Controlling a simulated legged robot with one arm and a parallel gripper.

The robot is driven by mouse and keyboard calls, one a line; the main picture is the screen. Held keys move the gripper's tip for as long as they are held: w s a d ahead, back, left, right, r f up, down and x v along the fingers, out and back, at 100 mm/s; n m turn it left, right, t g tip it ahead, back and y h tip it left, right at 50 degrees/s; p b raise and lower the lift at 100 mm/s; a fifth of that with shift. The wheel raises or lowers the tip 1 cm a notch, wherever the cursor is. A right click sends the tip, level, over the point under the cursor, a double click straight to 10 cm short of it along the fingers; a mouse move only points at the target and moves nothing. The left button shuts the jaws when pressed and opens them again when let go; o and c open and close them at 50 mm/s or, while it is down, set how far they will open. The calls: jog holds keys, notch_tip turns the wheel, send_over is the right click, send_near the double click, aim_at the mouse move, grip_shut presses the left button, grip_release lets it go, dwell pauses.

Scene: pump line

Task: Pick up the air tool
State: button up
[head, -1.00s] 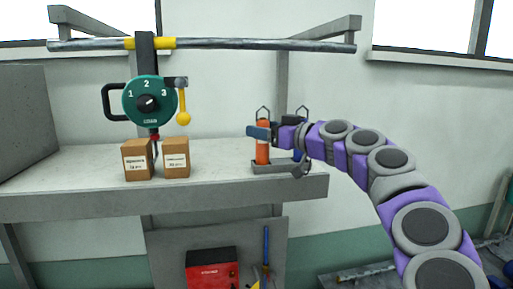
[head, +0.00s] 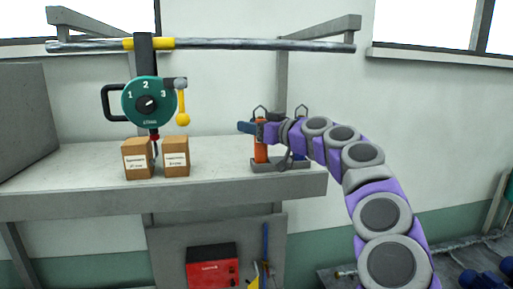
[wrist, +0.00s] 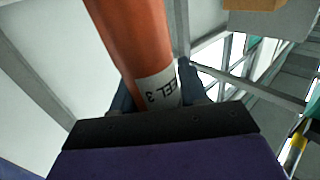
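An orange cylindrical tool (head: 261,153) with a wire hook on top stands upright in a grey holder (head: 268,169) on the bench's right end. I take it for the air tool. My gripper (head: 247,128) is at its upper part, the blue finger reaching past it to the left. In the wrist view the orange tool (wrist: 138,40) runs between the two dark blue fingers (wrist: 155,95), its pale label partly readable as "EEL 3". The fingers lie on either side and look open around it; firm contact does not show. A blue tool (head: 301,152) beside it is partly hidden by my arm.
Two cardboard boxes (head: 176,157) stand on the bench (head: 80,165) left of the holder. A green dial unit (head: 147,102) with numbers 1 to 3 hangs from the overhead rail (head: 230,44). A red box (head: 212,267) is below. Bench between boxes and holder is clear.

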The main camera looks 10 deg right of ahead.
jog(key=shift+d, duration=0.8)
jog(key=shift+c, duration=1.4)
jog(key=shift+d, duration=0.1)
jog(key=shift+c, duration=0.9)
grip_shut()
jog(key=shift+a, duration=0.4)
